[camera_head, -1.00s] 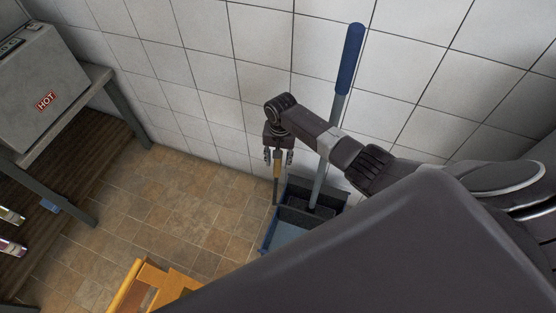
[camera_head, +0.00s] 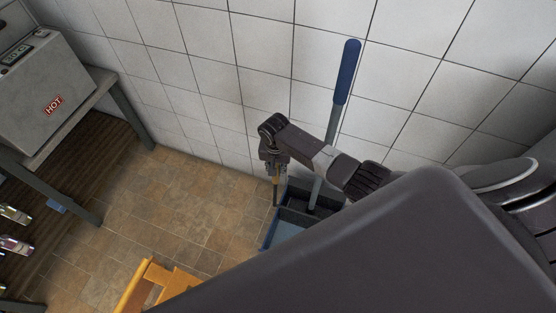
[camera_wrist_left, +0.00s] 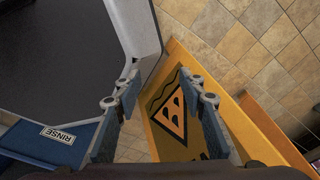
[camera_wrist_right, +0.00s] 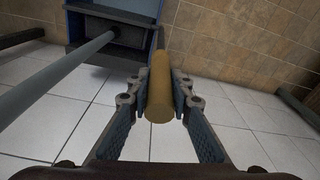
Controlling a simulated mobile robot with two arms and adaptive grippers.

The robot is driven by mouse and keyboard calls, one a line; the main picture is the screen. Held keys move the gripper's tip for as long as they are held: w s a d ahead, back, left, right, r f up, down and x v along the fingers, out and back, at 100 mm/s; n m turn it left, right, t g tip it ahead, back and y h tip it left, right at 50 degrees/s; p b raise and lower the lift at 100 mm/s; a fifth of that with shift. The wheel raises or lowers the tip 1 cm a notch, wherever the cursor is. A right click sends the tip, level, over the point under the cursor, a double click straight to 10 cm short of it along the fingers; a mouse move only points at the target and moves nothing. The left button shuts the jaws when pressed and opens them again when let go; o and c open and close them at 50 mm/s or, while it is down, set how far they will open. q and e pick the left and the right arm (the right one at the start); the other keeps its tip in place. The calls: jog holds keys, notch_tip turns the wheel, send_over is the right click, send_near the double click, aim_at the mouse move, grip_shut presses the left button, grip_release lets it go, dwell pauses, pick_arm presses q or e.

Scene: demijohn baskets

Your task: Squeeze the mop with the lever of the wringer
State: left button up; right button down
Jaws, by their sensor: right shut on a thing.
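The mop stands in a blue bucket (camera_head: 270,233) by the tiled wall; its blue grip (camera_head: 347,72) and grey shaft (camera_head: 331,130) rise from the dark wringer (camera_head: 322,207). Its head is hidden. The wringer lever (camera_head: 275,190) stands to the left of the mop shaft. My right gripper (camera_head: 273,172) is shut on the lever's tan grip (camera_wrist_right: 160,88), which lies between its fingers in the right wrist view. The mop shaft also shows there (camera_wrist_right: 55,80), apart from the fingers. My left gripper (camera_wrist_left: 160,88) is open and empty, outside the head view.
A yellow sign (camera_wrist_left: 178,118) with a black triangle is below my left gripper; yellow parts (camera_head: 152,285) show at the head view's bottom. A blue surface labelled RINSE (camera_wrist_left: 58,134) is beside the left fingers. A grey HOT box (camera_head: 45,90) stands left. Middle floor is clear.

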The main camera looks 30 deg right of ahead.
jog(key=s+a+t+h+p, duration=0.1)
jog(key=s+a+p, duration=0.3)
jog(key=shift+s+a+f+t+h, duration=0.25)
jog(key=shift+a+f+t+h, duration=0.05)
jog(key=shift+a+h, duration=0.1)
jog(key=c, duration=2.2)
grip_release()
jog(key=o, duration=0.5)
jog(key=shift+r, duration=0.1)
jog(key=shift+c, duration=0.2)
jog(key=shift+w+r, duration=0.1)
jog(key=shift+r, duration=0.05)
jog(key=v, duration=1.2)
